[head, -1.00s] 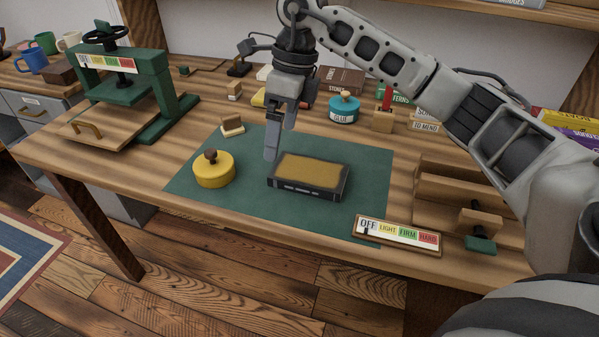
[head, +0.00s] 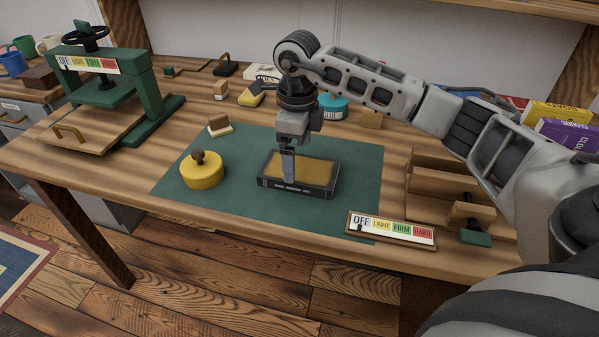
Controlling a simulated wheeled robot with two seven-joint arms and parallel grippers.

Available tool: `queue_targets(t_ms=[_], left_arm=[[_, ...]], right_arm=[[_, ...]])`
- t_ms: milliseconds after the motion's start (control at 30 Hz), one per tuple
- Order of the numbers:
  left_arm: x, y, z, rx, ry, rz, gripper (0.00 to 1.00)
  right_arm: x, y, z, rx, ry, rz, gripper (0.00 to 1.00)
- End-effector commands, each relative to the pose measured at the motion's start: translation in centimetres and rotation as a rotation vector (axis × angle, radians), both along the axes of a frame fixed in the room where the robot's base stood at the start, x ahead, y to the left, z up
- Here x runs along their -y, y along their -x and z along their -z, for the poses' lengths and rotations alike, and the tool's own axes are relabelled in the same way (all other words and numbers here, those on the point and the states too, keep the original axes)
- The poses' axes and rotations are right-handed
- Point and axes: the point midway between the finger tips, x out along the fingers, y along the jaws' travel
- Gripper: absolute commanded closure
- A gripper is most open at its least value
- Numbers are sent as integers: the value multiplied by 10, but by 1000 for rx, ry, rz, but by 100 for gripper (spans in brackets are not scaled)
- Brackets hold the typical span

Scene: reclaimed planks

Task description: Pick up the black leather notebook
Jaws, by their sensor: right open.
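The black notebook (head: 317,173), with a mustard-gold panel on its top face, lies flat on the green cutting mat (head: 356,195). My right gripper (head: 288,168) points straight down at the notebook's left part, its fingers covering some of the gold panel. The fingers are seen nearly edge-on, and I cannot tell whether they touch the notebook. The right gripper is open and holds nothing. My left gripper is out of view.
A yellow round pot with a brown knob (head: 203,172) stands left of the notebook. An OFF/LIGHT/FIRM/HARD sign (head: 391,230) lies at front right. A green press (head: 150,95) stands at left, a wooden rack (head: 440,180) at right. A teal glue pot (head: 333,105) is behind.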

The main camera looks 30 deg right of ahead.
Motion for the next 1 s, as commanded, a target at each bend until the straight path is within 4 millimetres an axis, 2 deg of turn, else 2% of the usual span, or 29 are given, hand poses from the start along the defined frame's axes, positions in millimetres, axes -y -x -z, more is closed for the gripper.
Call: queue_targets(t_ms=[100, 233, 533, 567, 700, 1000], left_arm=[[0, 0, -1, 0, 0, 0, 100], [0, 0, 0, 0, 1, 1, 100], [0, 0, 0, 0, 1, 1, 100], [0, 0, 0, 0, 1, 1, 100], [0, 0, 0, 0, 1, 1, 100], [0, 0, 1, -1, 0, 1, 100]], right_arm=[[3, 2, 20, -5, 0, 2, 0], [3, 2, 36, -2, 1, 0, 0], [3, 2, 41, -1, -1, 0, 0], [3, 2, 41, -1, -1, 0, 6], [3, 2, 41, -1, -1, 0, 43], [3, 1, 39, 1, -1, 0, 43]])
